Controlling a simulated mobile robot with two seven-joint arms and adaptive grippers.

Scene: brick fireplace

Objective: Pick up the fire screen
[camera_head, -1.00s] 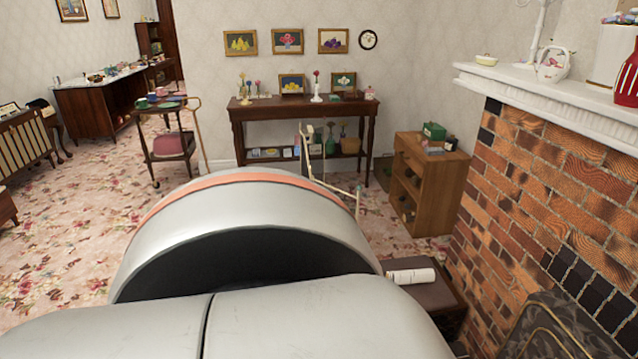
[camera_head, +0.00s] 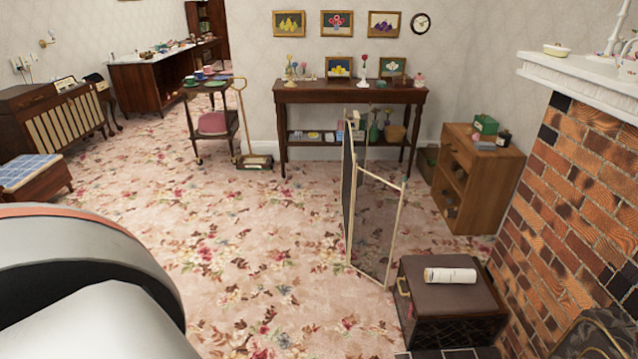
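A folding fire screen (camera_head: 376,222) stands upright on the floral carpet, right of centre in the head view. It has thin cream frames and dark see-through mesh panels set at an angle to each other. A large white and grey arm link of mine with an orange band fills the lower left corner, well apart from the screen. Neither of my grippers shows, so I cannot see whether they are open or shut.
A dark box (camera_head: 450,300) with a rolled paper (camera_head: 450,275) on top stands just right of the screen. The brick fireplace (camera_head: 580,190) is at the right. A wooden cabinet (camera_head: 475,185) and a console table (camera_head: 350,95) stand behind. Carpet left of the screen is clear.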

